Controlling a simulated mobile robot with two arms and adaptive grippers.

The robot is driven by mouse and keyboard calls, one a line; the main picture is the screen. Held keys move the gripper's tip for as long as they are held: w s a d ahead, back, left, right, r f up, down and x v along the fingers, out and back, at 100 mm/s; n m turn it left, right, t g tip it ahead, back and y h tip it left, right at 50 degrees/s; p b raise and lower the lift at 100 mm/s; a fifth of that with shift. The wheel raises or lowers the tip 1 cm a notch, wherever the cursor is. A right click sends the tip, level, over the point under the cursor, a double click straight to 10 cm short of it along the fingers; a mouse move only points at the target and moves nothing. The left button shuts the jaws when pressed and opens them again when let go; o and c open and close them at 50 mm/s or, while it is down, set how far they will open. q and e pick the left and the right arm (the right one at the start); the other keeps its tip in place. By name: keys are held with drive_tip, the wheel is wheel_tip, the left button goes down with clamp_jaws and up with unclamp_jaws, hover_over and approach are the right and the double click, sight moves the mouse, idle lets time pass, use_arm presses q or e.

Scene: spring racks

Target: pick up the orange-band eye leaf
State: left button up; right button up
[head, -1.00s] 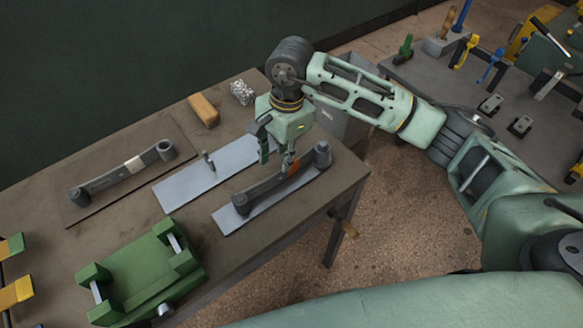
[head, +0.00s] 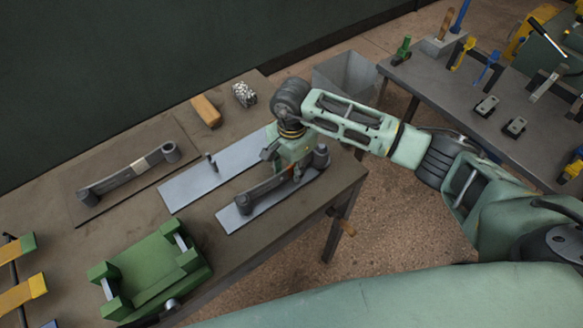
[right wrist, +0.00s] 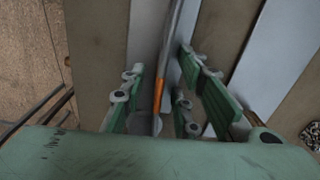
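The orange-band eye leaf (head: 262,189) is a dark grey bar with an eye at each end, lying on a pale metal plate (head: 232,220) near the table's front edge. Its orange band (right wrist: 158,95) shows in the right wrist view and is mostly hidden by my gripper in the head view. My right gripper (head: 290,172) is down over the leaf near its right-hand eye. In the right wrist view the green finger pads of my right gripper (right wrist: 166,80) stand on both sides of the leaf, with gaps visible. My left gripper is not in view.
A similar leaf with a pale band (head: 130,172) lies on a dark mat at left. A pale plate with a peg (head: 190,188), a wooden block (head: 206,110) and a green fixture (head: 150,272) share the table. A grey bin (head: 345,78) stands behind.

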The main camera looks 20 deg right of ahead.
drive_tip(key=shift+c, duration=0.5)
clamp_jaws()
drive_tip(key=shift+w+r, duration=0.1)
drive_tip(key=shift+r, duration=0.05)
